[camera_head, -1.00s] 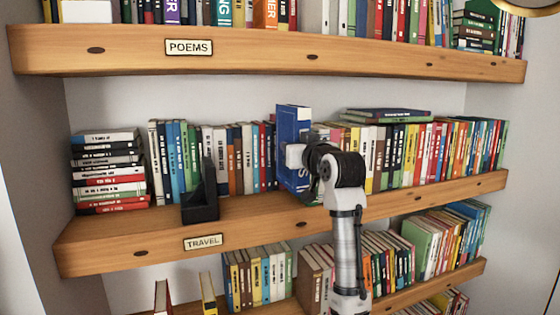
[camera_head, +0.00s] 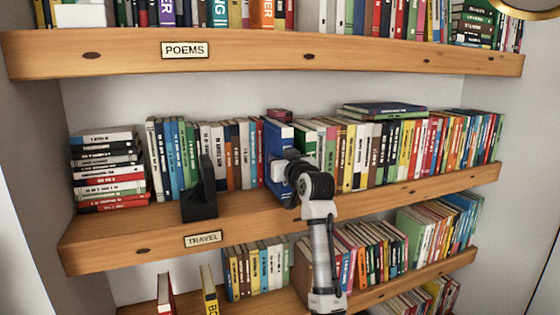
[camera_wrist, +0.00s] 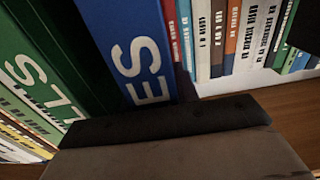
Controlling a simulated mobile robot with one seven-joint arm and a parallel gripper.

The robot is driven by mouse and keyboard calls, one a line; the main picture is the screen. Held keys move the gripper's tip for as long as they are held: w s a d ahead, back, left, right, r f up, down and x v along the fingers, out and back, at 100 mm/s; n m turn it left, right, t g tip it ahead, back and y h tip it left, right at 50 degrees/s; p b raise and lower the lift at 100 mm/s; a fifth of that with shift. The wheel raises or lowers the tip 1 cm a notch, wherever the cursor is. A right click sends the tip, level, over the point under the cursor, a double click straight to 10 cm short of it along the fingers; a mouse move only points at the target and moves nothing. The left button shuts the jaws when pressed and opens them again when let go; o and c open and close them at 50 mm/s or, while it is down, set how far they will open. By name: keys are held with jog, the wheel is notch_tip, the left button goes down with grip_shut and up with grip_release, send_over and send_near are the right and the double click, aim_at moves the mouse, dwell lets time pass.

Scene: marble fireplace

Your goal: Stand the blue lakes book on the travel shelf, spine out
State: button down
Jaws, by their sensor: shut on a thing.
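The blue book (camera_head: 277,140) is upright in the row on the travel shelf (camera_head: 120,240), its spine facing outward. Its spine (camera_wrist: 130,45) fills the upper middle of the wrist view, with white letters "ES" readable. My gripper (camera_head: 282,172) is shut on the blue book at its front, hiding part of the spine in the head view. The gripper's dark finger (camera_wrist: 165,122) crosses the wrist view below the book. The "TRAVEL" label (camera_head: 202,239) is on the shelf's front edge.
A red book (camera_head: 258,150) stands left of the blue book, and green and white books (camera_head: 312,135) stand to its right. A black bookend (camera_head: 200,195) stands near the shelf front. The poems shelf (camera_head: 260,55) is above, stacked books (camera_head: 108,170) at left.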

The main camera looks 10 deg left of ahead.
jog(key=shift+w+f+p, duration=0.15)
jog(key=shift+f+p, duration=0.3)
jog(key=shift+p, duration=0.05)
jog(key=shift+a+f, duration=0.1)
jog(key=shift+f, duration=0.1)
jog(key=shift+f, duration=0.15)
jog(key=c, duration=1)
grip_release()
jog(key=shift+c, duration=0.2)
